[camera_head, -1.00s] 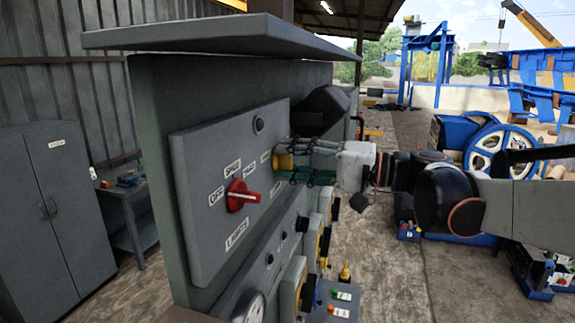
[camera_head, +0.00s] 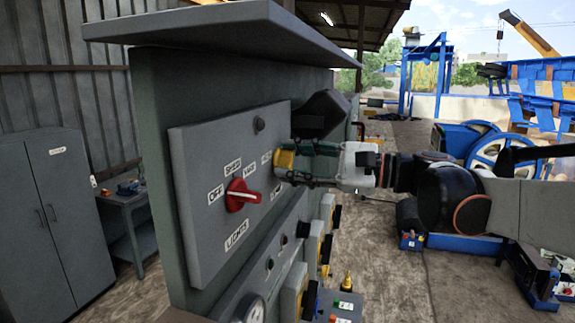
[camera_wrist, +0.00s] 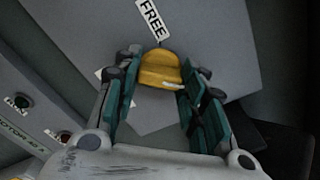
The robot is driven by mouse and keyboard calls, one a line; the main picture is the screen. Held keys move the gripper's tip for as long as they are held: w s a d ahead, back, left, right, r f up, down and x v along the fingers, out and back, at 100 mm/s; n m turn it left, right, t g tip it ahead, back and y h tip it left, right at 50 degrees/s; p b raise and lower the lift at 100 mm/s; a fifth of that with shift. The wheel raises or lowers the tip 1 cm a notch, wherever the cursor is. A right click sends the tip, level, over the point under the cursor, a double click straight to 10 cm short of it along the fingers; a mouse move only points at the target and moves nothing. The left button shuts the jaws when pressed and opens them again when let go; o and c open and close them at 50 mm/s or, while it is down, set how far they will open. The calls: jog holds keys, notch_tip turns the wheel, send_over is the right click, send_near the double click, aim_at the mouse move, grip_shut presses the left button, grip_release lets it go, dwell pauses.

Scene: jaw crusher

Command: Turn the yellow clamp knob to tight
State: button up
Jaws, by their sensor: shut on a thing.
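The yellow clamp knob (camera_head: 284,160) is on the right part of the grey panel face (camera_head: 222,200). My gripper (camera_head: 291,162) reaches it from the right and is shut on it. In the wrist view the yellow knob (camera_wrist: 160,66) lies between the tips of my gripper (camera_wrist: 158,84), with green pads on both sides. A short white mark shows on the knob's lower right edge. A FREE label (camera_wrist: 151,19) sits just above the knob there. Another label at the left is mostly hidden behind a finger, so I cannot read it.
A red selector knob (camera_head: 241,195) with a white line sits left of the clamp knob, with labels around it. A dark hooded box (camera_head: 325,113) juts out just above my gripper. Gauges and buttons are below.

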aim_at(275, 110)
jog(key=shift+f+m, duration=0.1)
jog(key=shift+m, duration=1.6)
jog(key=o, duration=1.1)
jog(key=shift+c, duration=0.2)
notch_tip(275, 110, up, 10)
jog(key=shift+r, duration=0.1)
